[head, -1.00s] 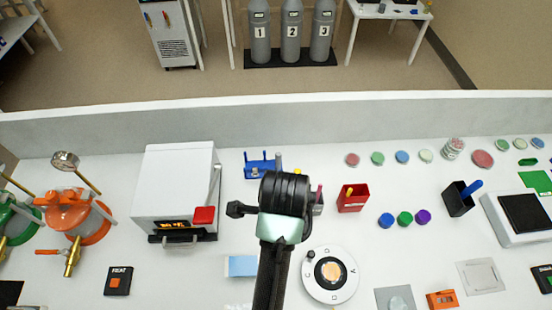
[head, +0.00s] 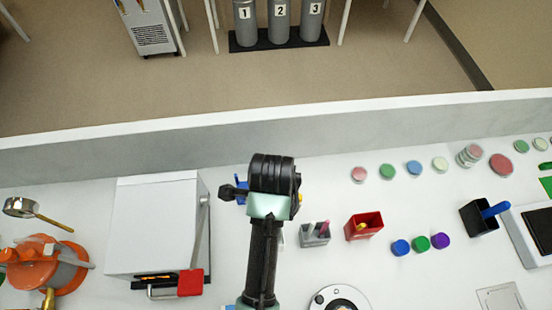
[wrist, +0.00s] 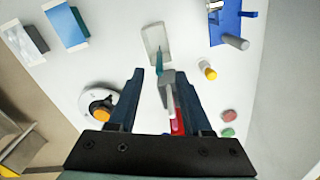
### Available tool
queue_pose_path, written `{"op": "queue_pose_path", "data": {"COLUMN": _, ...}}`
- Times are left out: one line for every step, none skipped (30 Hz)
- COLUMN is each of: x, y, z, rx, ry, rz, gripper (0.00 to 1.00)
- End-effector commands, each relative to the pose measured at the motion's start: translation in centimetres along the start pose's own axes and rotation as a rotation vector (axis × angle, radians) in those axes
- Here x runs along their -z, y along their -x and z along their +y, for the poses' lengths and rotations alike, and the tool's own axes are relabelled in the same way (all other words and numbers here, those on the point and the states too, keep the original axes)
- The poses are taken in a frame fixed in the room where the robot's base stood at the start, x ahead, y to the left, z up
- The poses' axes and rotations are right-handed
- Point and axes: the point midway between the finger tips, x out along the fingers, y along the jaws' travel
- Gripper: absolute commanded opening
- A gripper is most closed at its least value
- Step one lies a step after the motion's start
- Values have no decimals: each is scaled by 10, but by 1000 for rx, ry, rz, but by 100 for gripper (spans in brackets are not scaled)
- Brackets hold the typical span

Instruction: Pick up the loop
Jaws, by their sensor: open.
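My gripper (wrist: 163,73) is open and empty in the wrist view, its two dark fingers apart. Between and below the fingers is a small grey holder (wrist: 167,78), with a thin teal stick (wrist: 158,60) by it. In the head view this grey holder (head: 314,236) stands right of my arm, with a pink-handled stick (head: 324,228) in it. I cannot tell which stick is the loop; its loop end is not visible. My wrist hides the fingers in the head view.
A red holder (head: 363,226) stands right of the grey one. A blue rack (wrist: 226,22), mostly hidden by my arm in the head view, and a yellow-topped vial (wrist: 208,70) are close. A round white dial (head: 340,300) is in front. A white heater box (head: 152,222) stands left.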

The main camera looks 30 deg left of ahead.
Motion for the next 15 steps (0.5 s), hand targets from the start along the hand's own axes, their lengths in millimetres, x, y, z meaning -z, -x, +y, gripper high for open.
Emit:
{"op": "queue_pose_path", "data": {"x": 0, "y": -7, "z": 1, "rx": -4, "ry": -1, "rz": 0, "gripper": 49}}
{"op": "queue_pose_path", "data": {"x": 0, "y": -10, "z": 1, "rx": -4, "ry": -1, "rz": 0, "gripper": 49}}
{"op": "queue_pose_path", "data": {"x": 0, "y": -15, "z": 0, "rx": -3, "ry": -1, "rz": 0, "gripper": 49}}
{"op": "queue_pose_path", "data": {"x": 0, "y": -18, "z": 0, "rx": -3, "ry": -1, "rz": 0, "gripper": 49}}
{"op": "queue_pose_path", "data": {"x": 0, "y": -19, "z": 0, "rx": -1, "ry": -1, "rz": 0, "gripper": 49}}
{"op": "queue_pose_path", "data": {"x": 0, "y": -21, "z": 0, "rx": 0, "ry": -1, "rz": 0, "gripper": 49}}
{"op": "queue_pose_path", "data": {"x": 0, "y": -23, "z": 0, "rx": 0, "ry": -1, "rz": 1, "gripper": 49}}
{"op": "queue_pose_path", "data": {"x": 1, "y": -24, "z": 0, "rx": -1, "ry": -1, "rz": 1, "gripper": 49}}
{"op": "queue_pose_path", "data": {"x": 1, "y": -26, "z": 1, "rx": -2, "ry": -1, "rz": 1, "gripper": 49}}
{"op": "queue_pose_path", "data": {"x": 2, "y": -28, "z": 1, "rx": -2, "ry": -1, "rz": 1, "gripper": 49}}
{"op": "queue_pose_path", "data": {"x": 3, "y": -32, "z": 2, "rx": -4, "ry": -2, "rz": 1, "gripper": 49}}
{"op": "queue_pose_path", "data": {"x": 4, "y": -36, "z": 3, "rx": -5, "ry": -2, "rz": 1, "gripper": 49}}
{"op": "queue_pose_path", "data": {"x": 5, "y": -41, "z": 3, "rx": -5, "ry": -1, "rz": 1, "gripper": 49}}
{"op": "queue_pose_path", "data": {"x": 6, "y": -44, "z": 3, "rx": -5, "ry": -1, "rz": 1, "gripper": 49}}
{"op": "queue_pose_path", "data": {"x": 7, "y": -50, "z": 4, "rx": -5, "ry": -1, "rz": 1, "gripper": 49}}
